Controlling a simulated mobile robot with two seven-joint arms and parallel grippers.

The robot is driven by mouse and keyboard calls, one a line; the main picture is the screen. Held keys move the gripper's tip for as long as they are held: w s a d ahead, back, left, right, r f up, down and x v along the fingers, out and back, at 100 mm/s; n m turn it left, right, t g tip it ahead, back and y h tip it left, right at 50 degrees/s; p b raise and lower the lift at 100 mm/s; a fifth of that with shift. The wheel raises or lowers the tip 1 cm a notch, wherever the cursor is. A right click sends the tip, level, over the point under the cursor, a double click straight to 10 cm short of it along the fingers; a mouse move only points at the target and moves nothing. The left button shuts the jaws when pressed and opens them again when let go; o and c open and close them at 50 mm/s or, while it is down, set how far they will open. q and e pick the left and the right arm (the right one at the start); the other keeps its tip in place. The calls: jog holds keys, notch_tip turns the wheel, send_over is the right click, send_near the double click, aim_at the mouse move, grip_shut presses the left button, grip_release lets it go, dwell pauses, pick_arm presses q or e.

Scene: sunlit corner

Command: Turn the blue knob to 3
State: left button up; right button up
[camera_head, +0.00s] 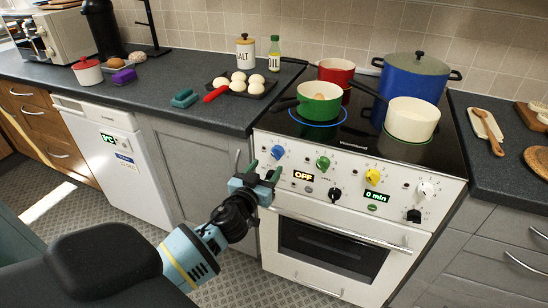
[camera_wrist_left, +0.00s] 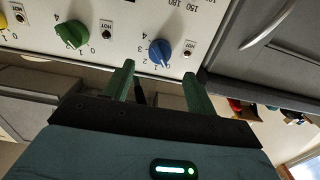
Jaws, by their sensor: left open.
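The blue knob (camera_head: 278,152) is the leftmost knob on the white stove panel. It also shows in the left wrist view (camera_wrist_left: 160,52), upside down, with small dial numbers around it. I cannot read for certain which number its pointer marks. My left gripper (camera_head: 263,171) is in front of the stove panel, just below and left of the blue knob. Its green fingers (camera_wrist_left: 159,75) are apart, with nothing held between them. In the wrist view the knob lies just beyond the fingertips, roughly between them, and I see no clear contact. My right gripper is not in view.
The green knob (camera_head: 323,163), yellow knob (camera_head: 372,176) and white knob (camera_head: 425,189) sit further right on the panel. The oven handle (camera_head: 340,231) runs below. A green pot (camera_head: 319,109) and white pot (camera_head: 412,120) stand on the hob above.

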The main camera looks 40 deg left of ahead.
aim_at(274, 156)
pick_arm(q)
jog(key=x, duration=0.6)
jog(key=shift+w, duration=0.3)
jog(key=c, duration=1)
